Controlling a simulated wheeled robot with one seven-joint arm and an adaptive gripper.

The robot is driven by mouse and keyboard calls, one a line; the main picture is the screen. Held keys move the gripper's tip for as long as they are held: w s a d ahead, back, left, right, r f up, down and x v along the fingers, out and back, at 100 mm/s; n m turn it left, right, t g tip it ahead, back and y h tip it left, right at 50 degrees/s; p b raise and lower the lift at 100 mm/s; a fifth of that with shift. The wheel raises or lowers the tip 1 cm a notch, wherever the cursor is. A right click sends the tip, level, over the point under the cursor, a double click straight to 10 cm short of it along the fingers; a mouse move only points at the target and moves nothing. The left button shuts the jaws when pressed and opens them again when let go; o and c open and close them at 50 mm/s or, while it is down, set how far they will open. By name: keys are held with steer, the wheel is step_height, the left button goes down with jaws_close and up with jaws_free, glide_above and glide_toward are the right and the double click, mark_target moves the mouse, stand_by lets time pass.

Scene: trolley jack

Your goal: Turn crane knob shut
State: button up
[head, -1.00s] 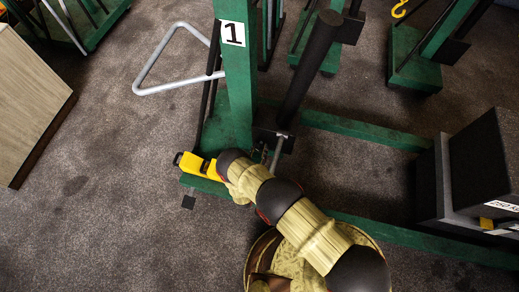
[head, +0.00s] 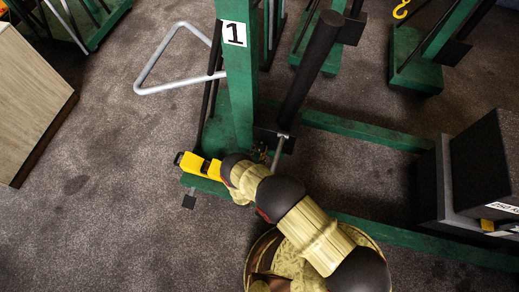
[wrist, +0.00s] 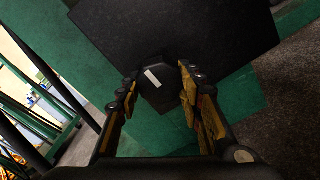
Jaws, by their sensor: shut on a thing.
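The knob (wrist: 156,88) is dark with a white mark on its face, and sits against a black block (wrist: 180,40) in the wrist view. My gripper (wrist: 159,84) has one yellow-and-black finger on each side of the knob and is shut on it. The white mark lies tilted. I cannot make out the knob in the head view. How far the knob is turned cannot be told.
A thick black cylinder (head: 312,65) leans up beside the mast, with a grey lever (head: 277,154) near its foot. A grey triangular handle (head: 160,62) sticks out left. Black weights (head: 485,160) stand right. A wooden box (head: 30,105) is far left. Floor at lower left is clear.

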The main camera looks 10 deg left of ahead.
stand_by(0.4)
steer(key=o, duration=1.1)
steer(key=shift+o, duration=0.4)
steer(key=s+a, duration=0.1)
steer(key=s, duration=1.1)
steer(key=shift+a, duration=0.35)
